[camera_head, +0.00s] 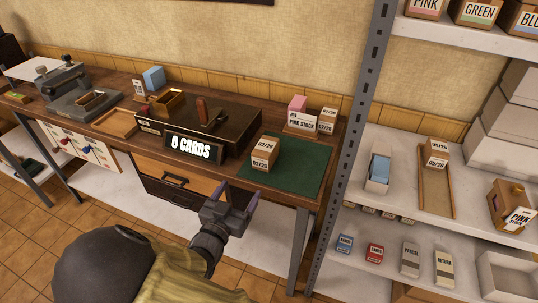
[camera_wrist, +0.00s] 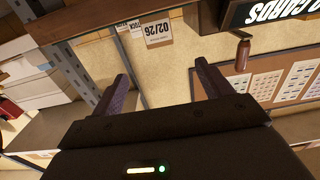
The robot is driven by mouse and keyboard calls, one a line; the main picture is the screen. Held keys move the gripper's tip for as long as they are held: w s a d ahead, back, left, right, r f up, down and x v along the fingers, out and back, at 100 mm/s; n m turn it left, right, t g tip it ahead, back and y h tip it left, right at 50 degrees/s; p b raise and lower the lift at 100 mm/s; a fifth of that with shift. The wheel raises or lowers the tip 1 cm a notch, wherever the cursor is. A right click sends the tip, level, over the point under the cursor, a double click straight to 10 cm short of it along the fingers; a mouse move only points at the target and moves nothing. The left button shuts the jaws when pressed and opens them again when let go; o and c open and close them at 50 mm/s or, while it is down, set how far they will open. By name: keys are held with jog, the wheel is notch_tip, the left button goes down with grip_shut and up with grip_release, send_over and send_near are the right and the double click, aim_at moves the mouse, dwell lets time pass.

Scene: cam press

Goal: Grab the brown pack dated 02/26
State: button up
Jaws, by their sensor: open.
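A brown pack (camera_head: 264,158) with white date labels stands on the green mat (camera_head: 305,170), at the table's front right. In the wrist view, a white label reading 02/26 (camera_wrist: 158,30) shows upside down near the top edge, ahead of the space between my fingers. It seems to belong to the pack on the mat; the brown body is not clearly visible there. My gripper (camera_head: 235,196) is open and empty, in front of the table edge and short of the pack. It also shows in the wrist view (camera_wrist: 160,85).
A black press with a "0 CARDS" sign (camera_head: 193,148) stands left of the mat. Pink stock (camera_head: 300,121) with date labels is behind it. The shelf rack's grey post (camera_head: 352,150) rises at right. Another dated pack (camera_head: 436,158) sits in a wooden shelf tray.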

jog(key=p, duration=0.1)
send_near(264, 149)
jog(key=x, duration=0.2)
jog(key=f+x, duration=0.1)
jog(key=x, duration=0.1)
jog(key=shift+w, duration=0.4)
jog(key=p+x, duration=0.1)
jog(key=x, duration=0.4)
jog(key=shift+w+d+r, duration=0.1)
jog(key=shift+c, duration=0.5)
jog(key=c, duration=1.1)
jog(key=shift+c, duration=0.2)
notch_tip(264, 149, up, 10)
